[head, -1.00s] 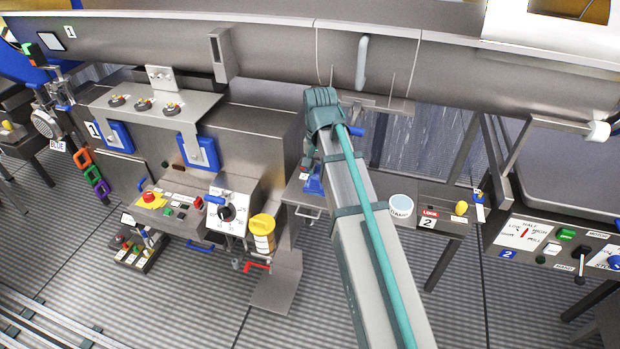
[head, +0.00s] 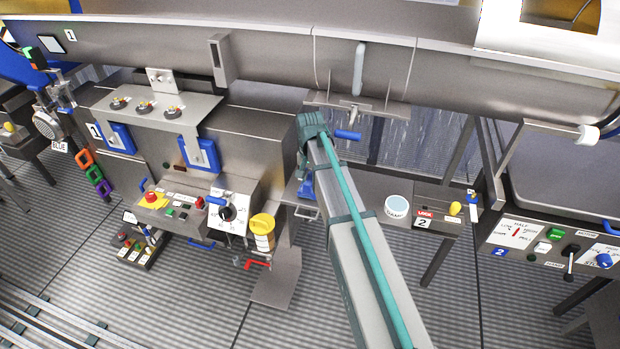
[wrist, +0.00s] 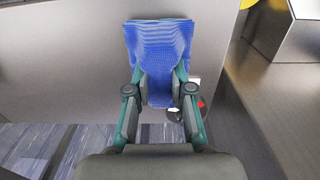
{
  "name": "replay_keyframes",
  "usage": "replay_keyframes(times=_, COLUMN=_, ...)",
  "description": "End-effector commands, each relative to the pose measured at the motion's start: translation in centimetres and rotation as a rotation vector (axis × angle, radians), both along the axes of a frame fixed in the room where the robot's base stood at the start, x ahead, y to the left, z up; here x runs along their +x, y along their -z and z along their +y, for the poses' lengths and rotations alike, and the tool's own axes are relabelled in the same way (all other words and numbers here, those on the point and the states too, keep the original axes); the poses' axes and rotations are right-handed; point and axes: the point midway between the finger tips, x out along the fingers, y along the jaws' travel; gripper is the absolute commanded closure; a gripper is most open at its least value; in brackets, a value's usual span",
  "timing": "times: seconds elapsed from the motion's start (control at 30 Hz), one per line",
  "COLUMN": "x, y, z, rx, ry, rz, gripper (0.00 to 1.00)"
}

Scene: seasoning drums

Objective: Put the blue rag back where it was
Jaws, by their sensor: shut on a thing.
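The blue rag (wrist: 160,45) is pinched in my gripper (wrist: 161,88), whose two fingers close on it from both sides in the wrist view. The rag spreads out beyond the fingertips, and its lower part hangs down between the fingers. In the head view my arm hides most of the gripper. A patch of blue (head: 307,188) shows just left of my arm at the small steel table, and I cannot tell for sure whether it is the rag.
The steel table (head: 365,192) carries a round white-lidded tub (head: 398,207) and a red-labelled lock box (head: 436,218). A yellow-lidded container (head: 262,230) and a dial panel (head: 229,212) stand to the left. A blue-handled lever (head: 348,134) hangs under the long drum above.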

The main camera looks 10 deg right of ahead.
Motion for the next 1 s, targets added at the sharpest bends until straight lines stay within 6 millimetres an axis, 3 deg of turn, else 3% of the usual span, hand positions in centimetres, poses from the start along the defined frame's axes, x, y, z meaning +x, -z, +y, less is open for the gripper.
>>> replay_keyframes(times=0.3, x=0.0, y=0.7, z=0.0, rx=0.000, ry=0.000, rz=-0.001, gripper=1.00)
replay_keyframes(times=0.33, x=0.0, y=0.7, z=0.0, rx=0.000, ry=0.000, rz=-0.001, gripper=0.73)
replay_keyframes(times=0.47, x=0.0, y=0.7, z=0.0, rx=0.000, ry=0.000, rz=-0.001, gripper=0.53)
replay_keyframes(times=0.83, x=0.0, y=0.5, z=0.0, rx=0.000, ry=0.000, rz=-0.001, gripper=0.53)
replay_keyframes(times=1.0, x=0.1, y=-0.7, z=0.0, rx=0.000, ry=0.000, rz=-0.002, gripper=0.53)
